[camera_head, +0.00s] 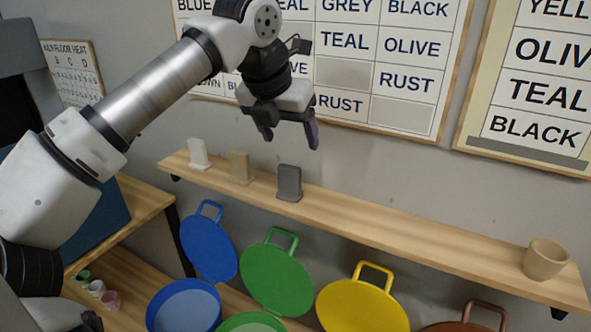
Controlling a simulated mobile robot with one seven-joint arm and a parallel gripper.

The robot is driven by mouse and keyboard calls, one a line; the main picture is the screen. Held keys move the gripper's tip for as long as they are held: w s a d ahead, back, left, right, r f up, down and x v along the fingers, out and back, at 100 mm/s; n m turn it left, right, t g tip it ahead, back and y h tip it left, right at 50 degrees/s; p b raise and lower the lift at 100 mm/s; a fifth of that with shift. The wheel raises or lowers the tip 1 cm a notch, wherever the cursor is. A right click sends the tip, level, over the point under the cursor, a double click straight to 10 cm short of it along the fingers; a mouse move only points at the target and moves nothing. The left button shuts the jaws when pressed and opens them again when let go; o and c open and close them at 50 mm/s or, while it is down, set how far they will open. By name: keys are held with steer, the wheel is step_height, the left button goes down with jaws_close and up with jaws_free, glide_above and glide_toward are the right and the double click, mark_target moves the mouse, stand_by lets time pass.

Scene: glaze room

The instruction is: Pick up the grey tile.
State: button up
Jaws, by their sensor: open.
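The grey tile (289,182) stands upright on the wooden wall shelf (400,224), the rightmost of three small tiles there. My gripper (291,137) is open and empty, pointing down above the grey tile. Its fingers appear apart from the tile, with a gap between them and its top edge. The exact depth of the gripper relative to the tile cannot be told from this one view.
A tan tile (240,168) and a white tile (199,154) stand left of the grey one. A beige cup (545,259) is at the shelf's right end. Coloured lids, including a green one (275,280), lean below. A word board (411,80) hangs behind my gripper.

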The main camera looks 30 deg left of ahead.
mark_target(288, 172)
steer(key=shift+n+g+y, duration=0.3)
steer(key=b+x, duration=0.2)
steer(key=x, duration=0.2)
steer(key=a+b+x, duration=0.1)
steer(key=b+x, duration=0.1)
steer(key=x, duration=0.3)
steer(key=b+x, duration=0.2)
steer(key=x, duration=0.3)
steer(key=shift+s+a+f, duration=0.1)
steer(key=shift+s+a, duration=0.3)
steer(key=c, duration=1.1)
